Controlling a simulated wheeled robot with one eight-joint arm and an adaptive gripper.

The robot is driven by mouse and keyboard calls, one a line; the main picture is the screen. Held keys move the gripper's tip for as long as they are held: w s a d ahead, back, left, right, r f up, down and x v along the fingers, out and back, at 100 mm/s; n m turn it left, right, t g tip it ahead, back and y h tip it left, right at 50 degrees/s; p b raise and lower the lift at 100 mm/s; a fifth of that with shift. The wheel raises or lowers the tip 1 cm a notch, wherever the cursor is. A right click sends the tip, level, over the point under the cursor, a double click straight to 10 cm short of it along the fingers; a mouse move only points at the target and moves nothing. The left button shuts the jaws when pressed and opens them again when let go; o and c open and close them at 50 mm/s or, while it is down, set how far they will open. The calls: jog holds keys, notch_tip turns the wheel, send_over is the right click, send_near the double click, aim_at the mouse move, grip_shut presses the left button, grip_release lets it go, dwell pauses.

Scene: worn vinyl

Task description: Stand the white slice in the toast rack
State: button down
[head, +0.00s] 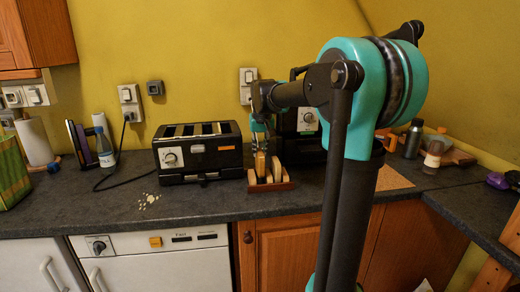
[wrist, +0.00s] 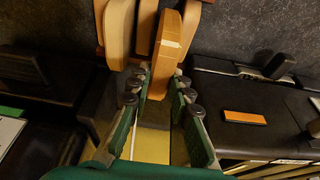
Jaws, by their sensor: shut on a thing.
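My gripper (head: 261,148) reaches down over the rack from behind. In the wrist view my gripper (wrist: 163,82) is shut on a slice (wrist: 167,45), whose tan crust edge faces the camera; I take it for the white slice. The held slice is upright, among or just above the other slices (wrist: 117,32). Whether it touches the rack's base is hidden. The rack also shows in the wrist view only in small parts between slices.
A black toaster (head: 198,150) with a dial and orange label stands left of the rack. Another black appliance with a dial (head: 307,120) stands behind my arm. Bottles (head: 412,138) stand at right.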

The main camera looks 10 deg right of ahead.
jog(key=shift+f, duration=2)
jog(key=c, duration=1)
grip_release()
jog(key=shift+c, duration=0.2)
jog(key=shift+r, duration=0.1)
jog(key=shift+s+r, duration=0.15)
jog(key=shift+r, duration=0.2)
jog(key=shift+s+r, duration=0.1)
jog(key=shift+r, duration=0.2)
jog(key=shift+s+r, duration=0.1)
jog(key=shift+r, duration=0.25)
jog(key=shift+s+r, duration=0.1)
jog(key=shift+r, duration=0.2)
jog(key=shift+s+r, duration=0.1)
jog(key=shift+r, duration=0.25)
